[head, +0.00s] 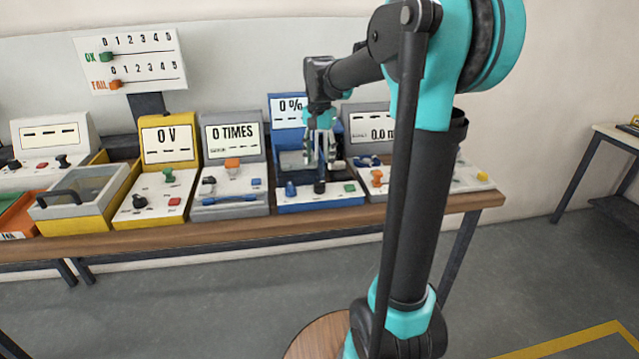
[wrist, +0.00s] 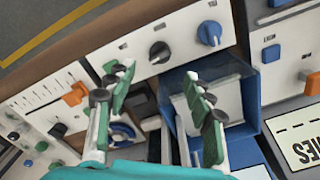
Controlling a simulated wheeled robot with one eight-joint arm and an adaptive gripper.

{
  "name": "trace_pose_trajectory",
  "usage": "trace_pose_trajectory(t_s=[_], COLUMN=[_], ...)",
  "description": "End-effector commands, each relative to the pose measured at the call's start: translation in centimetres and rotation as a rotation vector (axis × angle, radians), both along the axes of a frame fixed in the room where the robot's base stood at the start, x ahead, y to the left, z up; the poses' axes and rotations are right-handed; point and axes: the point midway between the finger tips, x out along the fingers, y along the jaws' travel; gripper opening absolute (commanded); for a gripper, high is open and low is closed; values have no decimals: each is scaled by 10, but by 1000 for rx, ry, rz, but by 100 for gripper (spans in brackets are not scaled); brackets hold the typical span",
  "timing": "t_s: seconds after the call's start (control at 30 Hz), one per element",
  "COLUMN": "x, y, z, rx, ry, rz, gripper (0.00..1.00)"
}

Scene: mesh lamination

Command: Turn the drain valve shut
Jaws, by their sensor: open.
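The blue-based unit with a "0 %" display (head: 290,108) stands on the bench. Its front panel carries a blue knob (head: 290,189), a black knob (head: 320,187) and a green button (head: 349,188). No label tells me which is the drain valve. The wrist view shows the blue knob (wrist: 209,33) and black knob (wrist: 160,52) on the white panel, with a blue clear-walled tank (wrist: 245,75) beside the fingers. My gripper (head: 320,155) is above this unit, fingers pointing down; in the wrist view its open, green-padded fingers (wrist: 157,80) hold nothing and are apart from both knobs.
The grey "0 TIMES" unit (head: 232,132) stands close on the left, and a grey unit with an orange knob (head: 377,178) close on the right. A blue ring-shaped part (wrist: 122,132) lies below the left finger in the wrist view. The bench's front edge (head: 270,222) is clear.

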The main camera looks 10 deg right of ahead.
Motion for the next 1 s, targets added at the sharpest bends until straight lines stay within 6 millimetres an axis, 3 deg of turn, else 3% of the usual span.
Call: trace_pose_trajectory(t_s=[0.2, 0.43, 0.6, 0.9, 1.0], x=[0, 0, 0, 0, 0], y=[0, 0, 0, 0, 0], z=[-44, -76, -87, -89, -89], rx=[0, 0, 0, 0, 0], ry=[0, 0, 0, 0, 0], rz=[0, 0, 1, 1, 1], gripper=[53, 53, 53, 53, 41])
